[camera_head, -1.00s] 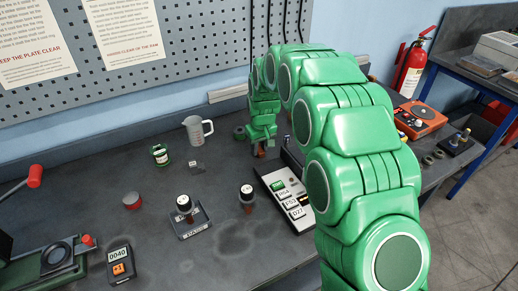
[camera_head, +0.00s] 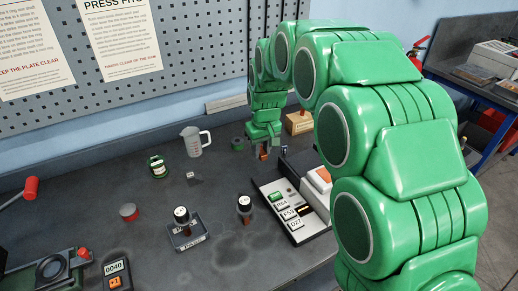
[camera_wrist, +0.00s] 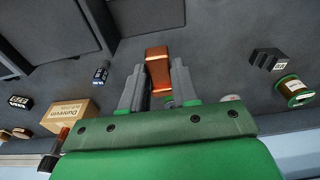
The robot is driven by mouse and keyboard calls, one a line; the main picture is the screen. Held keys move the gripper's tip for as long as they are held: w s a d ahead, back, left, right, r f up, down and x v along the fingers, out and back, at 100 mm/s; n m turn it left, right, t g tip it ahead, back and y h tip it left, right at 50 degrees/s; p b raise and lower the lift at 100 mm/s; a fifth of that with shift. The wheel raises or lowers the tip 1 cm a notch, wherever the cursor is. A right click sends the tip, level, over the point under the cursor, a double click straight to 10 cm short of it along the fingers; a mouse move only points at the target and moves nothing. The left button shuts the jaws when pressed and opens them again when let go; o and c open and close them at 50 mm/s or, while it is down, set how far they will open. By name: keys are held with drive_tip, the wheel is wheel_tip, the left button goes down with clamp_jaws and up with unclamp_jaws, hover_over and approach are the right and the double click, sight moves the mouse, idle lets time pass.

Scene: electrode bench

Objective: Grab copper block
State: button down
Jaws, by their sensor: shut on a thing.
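The copper block (camera_wrist: 158,70) is a reddish-brown bar with brighter orange ends, between the two grey fingers of my gripper (camera_wrist: 158,80) in the wrist view. The fingers are shut on its sides. In the head view my gripper (camera_head: 264,148) points down over the back of the bench, with a small part of the copper block (camera_head: 264,155) showing below it. I cannot tell whether the block touches the bench top.
A measuring jug (camera_head: 195,141), a green spool (camera_head: 158,167) and a small tray (camera_head: 186,238) stand to the left. A wooden box (camera_head: 298,122) is behind right.

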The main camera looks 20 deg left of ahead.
drive_tip(key=s+d+r, duration=0.3)
drive_tip(key=s, duration=0.3)
drive_tip(key=shift+s+d+r, duration=0.25)
drive_tip(key=shift+s+d, duration=0.1)
